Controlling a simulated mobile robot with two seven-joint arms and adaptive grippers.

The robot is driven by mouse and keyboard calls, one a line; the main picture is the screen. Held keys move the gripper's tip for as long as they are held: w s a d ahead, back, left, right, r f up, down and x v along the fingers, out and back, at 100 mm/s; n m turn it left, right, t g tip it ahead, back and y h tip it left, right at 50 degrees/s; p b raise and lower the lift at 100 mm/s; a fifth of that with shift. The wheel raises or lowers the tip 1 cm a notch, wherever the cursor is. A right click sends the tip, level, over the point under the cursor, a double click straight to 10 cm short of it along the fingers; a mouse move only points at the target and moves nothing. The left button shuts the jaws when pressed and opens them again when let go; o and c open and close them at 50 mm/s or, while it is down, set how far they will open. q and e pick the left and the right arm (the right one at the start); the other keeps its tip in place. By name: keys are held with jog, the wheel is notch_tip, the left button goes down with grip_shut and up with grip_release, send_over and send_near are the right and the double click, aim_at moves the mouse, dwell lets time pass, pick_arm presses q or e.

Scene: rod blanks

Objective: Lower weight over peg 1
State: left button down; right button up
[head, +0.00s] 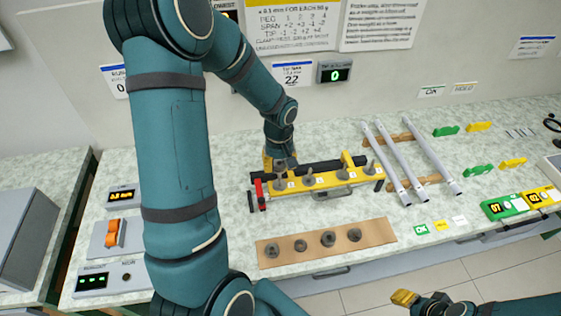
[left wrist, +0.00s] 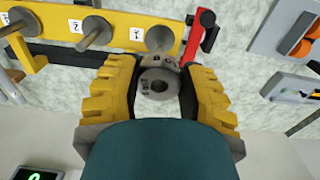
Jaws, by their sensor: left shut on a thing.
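My left gripper (head: 281,160) is at the back of the yellow bar (head: 330,179), close behind peg 1 (head: 279,184). In the left wrist view the yellow fingers (left wrist: 160,90) are shut on a grey ring-shaped weight (left wrist: 158,84) with a centre hole. Peg 1 also shows there (left wrist: 160,40), just above the weight in the picture, beside the "1" label. The weight looks off to one side of the peg, not around it; its height over the peg cannot be told. My right gripper (head: 405,298) is at the bottom right, its opening unclear.
A brown mat (head: 385,233) with several grey weights lies in front of the bar. Long grey rods (head: 402,160) on wooden supports stand to the right. A red piece (head: 259,194) sits at the bar's left end. An orange switch box (head: 106,238) is at left.

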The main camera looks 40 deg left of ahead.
aim_at(280, 176)
pick_arm(q)
jog(key=shift+f+b, duration=0.95)
jog(key=shift+f, duration=0.75)
jog(key=shift+f+b, duration=1.9)
jog(key=shift+f, duration=0.05)
jog(key=shift+c, duration=2.4)
grip_release()
notch_tip(280, 176, up, 12)
jog(key=shift+r, duration=0.1)
